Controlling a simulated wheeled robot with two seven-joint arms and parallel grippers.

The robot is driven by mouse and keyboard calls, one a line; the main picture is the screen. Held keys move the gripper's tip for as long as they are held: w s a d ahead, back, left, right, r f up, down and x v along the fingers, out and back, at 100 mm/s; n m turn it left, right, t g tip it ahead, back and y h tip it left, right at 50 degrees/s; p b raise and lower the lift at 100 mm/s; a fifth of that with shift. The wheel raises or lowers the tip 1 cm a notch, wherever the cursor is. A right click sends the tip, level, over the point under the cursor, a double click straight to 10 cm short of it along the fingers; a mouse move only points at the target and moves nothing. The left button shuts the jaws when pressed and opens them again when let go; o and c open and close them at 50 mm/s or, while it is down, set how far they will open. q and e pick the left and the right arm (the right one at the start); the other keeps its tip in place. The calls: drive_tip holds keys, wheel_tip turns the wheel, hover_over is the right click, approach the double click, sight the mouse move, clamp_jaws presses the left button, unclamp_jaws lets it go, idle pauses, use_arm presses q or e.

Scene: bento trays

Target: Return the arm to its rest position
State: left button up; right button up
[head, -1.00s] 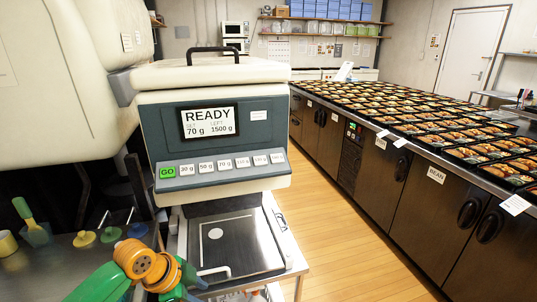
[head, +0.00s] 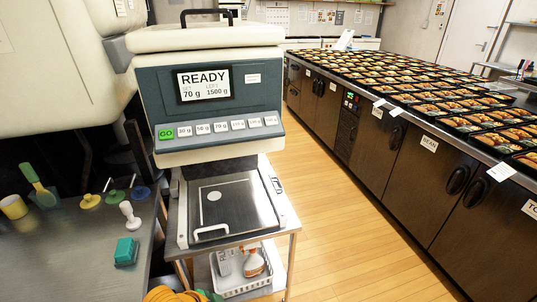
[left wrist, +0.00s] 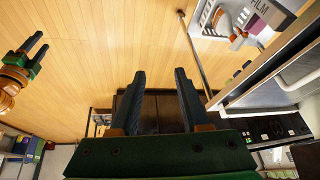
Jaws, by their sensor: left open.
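My left gripper (left wrist: 155,100) shows in the left wrist view with its two dark fingers spread apart and nothing between them. In the head view only an orange and green piece of my arm shows at the bottom edge; the left gripper itself is not seen there. My right gripper (left wrist: 36,46) shows at the left of the left wrist view, its two dark fingers apart with nothing between them, above the wooden floor.
A steel table (head: 85,250) holds tools and a green block (head: 126,251). Counters with bento trays (head: 430,95) line the right. The floor between is clear.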

use_arm(q)
drive_tip(key=s+a+f+n+y, duration=0.2)
drive_tip(key=s+a+n+y, duration=0.2)
drive_tip(key=s+a+n, duration=0.55)
drive_tip(key=s+d+f+g, duration=0.1)
drive_tip(key=s+f, duration=0.1)
drive_tip(key=f, duration=0.6)
drive_tip(key=s+d+f, duration=0.1)
drive_tip(key=s+f, duration=0.1)
drive_tip(key=f, duration=0.6)
drive_tip(key=s+a+f+g, duration=0.1)
drive_tip(key=s+a+f, duration=0.1)
drive_tip(key=s+f, duration=0.8)
drive_tip(key=s, duration=0.2)
drive_tip(key=shift+s+a+f, duration=0.2)
drive_tip(key=shift+s+f, duration=0.1)
drive_tip(key=shift+f, duration=0.05)
